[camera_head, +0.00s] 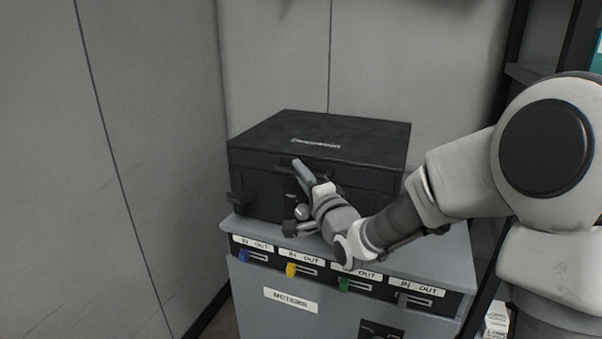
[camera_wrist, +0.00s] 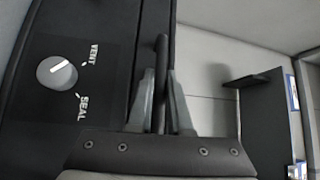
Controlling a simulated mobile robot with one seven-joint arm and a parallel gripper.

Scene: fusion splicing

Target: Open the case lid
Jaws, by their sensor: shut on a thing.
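The black case (camera_head: 255,180) stands on a grey cabinet, and its lid (camera_head: 340,132) looks shut. A handle bar (camera_head: 284,167) runs along the lid's front edge. My gripper (camera_head: 301,170) is at the case front, shut on this bar. In the wrist view the dark bar (camera_wrist: 161,55) stands between the two fingers of my gripper (camera_wrist: 161,80). A round knob (camera_wrist: 57,74) on the case front lies between the VENT and SEAL marks, its white line pointing towards VENT. My wrist hides part of the case's right front.
The grey cabinet (camera_head: 340,317) has a row of IN/OUT slots with coloured tabs and a METERS label. A dark latch (camera_head: 241,201) juts out at the case's front left. Grey walls (camera_head: 130,120) stand behind and left; a dark shelf frame (camera_head: 518,55) is at right.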

